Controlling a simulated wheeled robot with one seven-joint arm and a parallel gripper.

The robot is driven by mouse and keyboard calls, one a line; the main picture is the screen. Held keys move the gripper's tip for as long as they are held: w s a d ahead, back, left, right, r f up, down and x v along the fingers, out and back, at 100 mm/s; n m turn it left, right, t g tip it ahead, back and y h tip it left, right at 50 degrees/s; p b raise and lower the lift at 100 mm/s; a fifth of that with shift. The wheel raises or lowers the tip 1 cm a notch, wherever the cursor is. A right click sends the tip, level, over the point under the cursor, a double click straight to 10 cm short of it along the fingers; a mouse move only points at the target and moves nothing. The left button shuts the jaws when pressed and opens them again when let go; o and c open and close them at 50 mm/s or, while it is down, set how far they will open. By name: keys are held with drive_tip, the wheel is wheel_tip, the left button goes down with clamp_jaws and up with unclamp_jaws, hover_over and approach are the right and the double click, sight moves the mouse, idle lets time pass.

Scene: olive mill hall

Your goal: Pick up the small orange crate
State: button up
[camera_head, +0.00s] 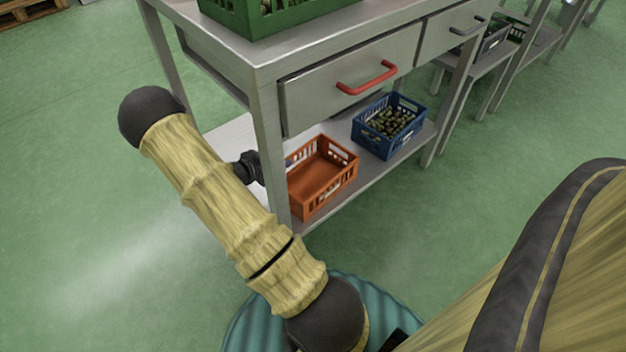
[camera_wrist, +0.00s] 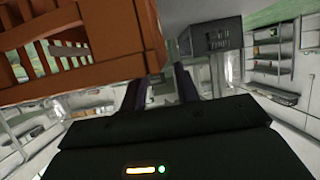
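The small orange crate (camera_head: 325,180) stands upright on the lower shelf of a steel table, near its left end. It looks empty. A table leg stands just left of it. My arm reaches in from the left, and its dark end (camera_head: 249,167) is beside that leg; the fingertips cannot be made out there. In the wrist view the orange crate (camera_wrist: 95,72) fills the upper left, very close. My gripper (camera_wrist: 170,84) shows two dark fingers with a narrow gap, at the crate's lower right corner. I see nothing held; whether a finger touches the crate is unclear.
A blue crate (camera_head: 389,126) of olives stands right of the orange one on the shelf (camera_head: 368,172). Above are a drawer with a red handle (camera_head: 366,78) and a green crate (camera_head: 265,22) on the tabletop. The green floor in front is clear.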

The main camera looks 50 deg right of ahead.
sight(291, 155)
drive_tip(key=b+x, duration=0.4)
drive_tip(key=shift+w+d, duration=0.25)
drive_tip(key=shift+d, duration=0.25)
drive_tip(key=shift+r, duration=0.1)
clamp_jaws()
idle(1.3)
